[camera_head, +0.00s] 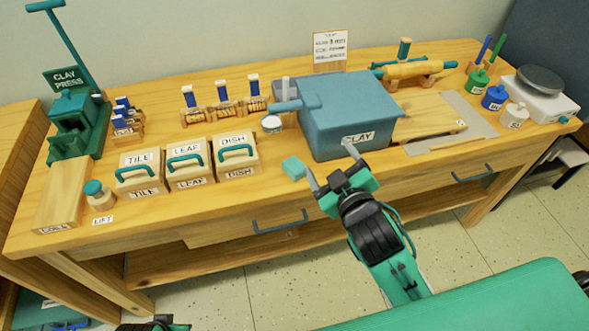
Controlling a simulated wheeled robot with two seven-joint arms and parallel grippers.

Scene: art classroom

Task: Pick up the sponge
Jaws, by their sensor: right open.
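A small teal block (294,168), which looks like the sponge, lies at the front edge of the wooden table, left of the blue clay box. My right gripper (331,165) is open, with its two fingers pointing toward the table in front of the clay box. Its left finger is just right of the teal block, which is outside the jaws; whether they touch is unclear. My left gripper (155,325) shows only in part at the bottom edge, and its fingers cannot be made out.
The blue CLAY box (352,105) stands right behind the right gripper. TILE, LEAF and DISH boxes (190,162) stand to the left. A green clay press (78,125) is at the far left. A wooden board (428,117) lies right of the clay box.

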